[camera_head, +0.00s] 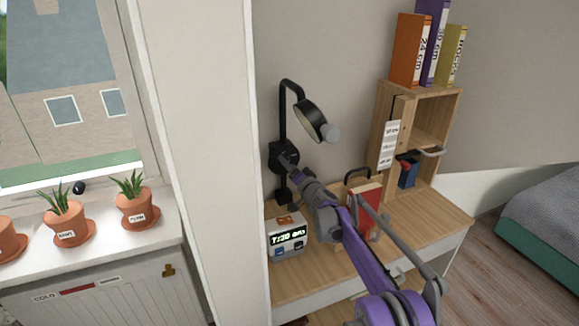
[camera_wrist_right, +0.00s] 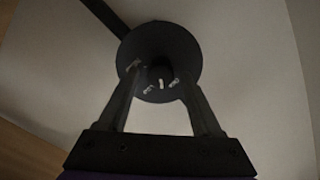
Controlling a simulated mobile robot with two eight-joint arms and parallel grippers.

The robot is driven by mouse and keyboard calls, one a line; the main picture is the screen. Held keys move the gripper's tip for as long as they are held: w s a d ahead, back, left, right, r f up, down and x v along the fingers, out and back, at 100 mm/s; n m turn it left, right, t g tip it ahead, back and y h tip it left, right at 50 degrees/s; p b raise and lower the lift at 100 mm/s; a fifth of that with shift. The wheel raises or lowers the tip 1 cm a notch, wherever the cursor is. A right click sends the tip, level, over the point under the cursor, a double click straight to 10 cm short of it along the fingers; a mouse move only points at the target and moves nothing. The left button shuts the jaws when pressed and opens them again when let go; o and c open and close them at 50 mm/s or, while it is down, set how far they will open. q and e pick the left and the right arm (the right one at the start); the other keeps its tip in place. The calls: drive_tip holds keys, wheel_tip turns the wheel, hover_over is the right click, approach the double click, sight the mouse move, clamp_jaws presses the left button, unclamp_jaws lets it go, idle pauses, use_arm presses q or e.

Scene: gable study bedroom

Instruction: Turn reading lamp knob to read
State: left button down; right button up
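The black reading lamp (camera_head: 285,105) stands at the back left of the desk, with its shade (camera_head: 312,119) bent down to the right. A dark box on its stem faces me. In the right wrist view I see a round black dial plate (camera_wrist_right: 160,42) with small pale marks and a dark knob (camera_wrist_right: 159,74) at its centre; a white line shows near the knob's lower part. My right gripper (camera_head: 297,165) is at the lamp's stem. In the wrist view the right gripper (camera_wrist_right: 158,80) is open, one finger on each side of the knob. Contact cannot be told. My left gripper is not in view.
A clock (camera_head: 288,238) reading 7:30 stands below my right gripper. A red book-like thing (camera_head: 366,200) is partly behind my arm. A wooden shelf box (camera_head: 432,120) with binders (camera_head: 410,50) stands right. Potted plants (camera_head: 137,205) line the windowsill at left.

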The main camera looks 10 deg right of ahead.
clamp_jaws()
drive_tip(key=shift+a+f+m+t+h+p, duration=0.15)
drive_tip(key=shift+m+p, duration=0.9)
drive_tip(key=shift+m, duration=2.5)
drive_tip(key=shift+d+m+t+h+p, duration=0.2)
drive_tip(key=shift+m+p, duration=0.85)
drive_tip(key=shift+m, duration=2.55)
drive_tip(key=shift+a+f+m+t+h+p, duration=0.2)
drive_tip(key=shift+m+p, duration=0.85)
drive_tip(key=shift+m, duration=2.5)
drive_tip(key=shift+r, duration=0.1)
drive_tip(key=shift+o, duration=0.9)
unclamp_jaws()
